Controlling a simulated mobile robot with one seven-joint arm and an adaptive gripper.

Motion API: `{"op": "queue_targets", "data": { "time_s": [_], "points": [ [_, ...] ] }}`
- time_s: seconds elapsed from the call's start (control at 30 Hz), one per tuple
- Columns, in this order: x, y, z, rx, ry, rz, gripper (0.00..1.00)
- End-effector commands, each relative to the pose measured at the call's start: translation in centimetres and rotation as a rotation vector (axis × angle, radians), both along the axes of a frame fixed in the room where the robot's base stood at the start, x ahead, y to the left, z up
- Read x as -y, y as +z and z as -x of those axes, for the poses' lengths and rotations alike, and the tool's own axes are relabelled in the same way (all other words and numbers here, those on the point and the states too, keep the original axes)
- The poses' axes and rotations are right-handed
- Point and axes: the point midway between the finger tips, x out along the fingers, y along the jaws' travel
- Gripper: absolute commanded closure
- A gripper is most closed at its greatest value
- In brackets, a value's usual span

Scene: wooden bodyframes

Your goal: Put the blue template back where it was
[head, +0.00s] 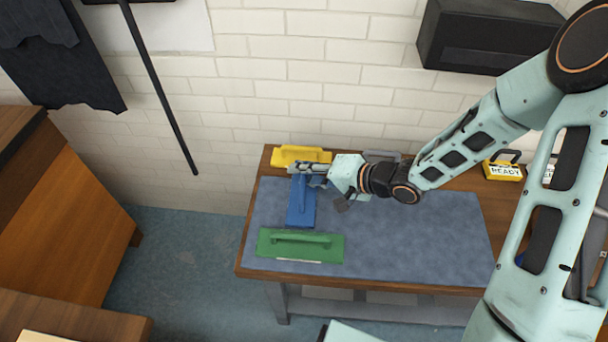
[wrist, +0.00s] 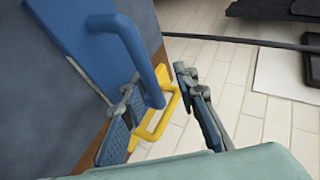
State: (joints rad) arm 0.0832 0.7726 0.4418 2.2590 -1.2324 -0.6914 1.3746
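The blue template (head: 299,212) lies on the blue-grey mat (head: 410,235), near the mat's left side, with its long side running front to back and a raised handle. My gripper (head: 303,173) is over its far end. In the wrist view the blue template (wrist: 72,38) is at upper left, and its handle reaches toward my gripper (wrist: 158,76). The fingers are spread, with one beside the far end of the blue handle. I cannot tell whether they touch.
A yellow template (head: 300,155) lies behind the blue one, along the table's back edge. A green template (head: 300,245) lies in front. A yellow READY sign (head: 503,170) stands at the table's right. The mat's middle and right look clear.

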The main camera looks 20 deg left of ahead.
Motion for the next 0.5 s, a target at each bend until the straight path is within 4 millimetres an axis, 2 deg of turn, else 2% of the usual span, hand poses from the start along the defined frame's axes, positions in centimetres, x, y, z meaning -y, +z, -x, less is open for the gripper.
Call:
{"op": "queue_targets", "data": {
  "time_s": [0.3, 0.5],
  "points": [
    [6.1, 3.9, 0.8, 0.001, -0.007, 0.002, 0.72],
    [8.9, 5.5, 1.3, 0.002, -0.003, 0.001, 0.72]
  ]
}}
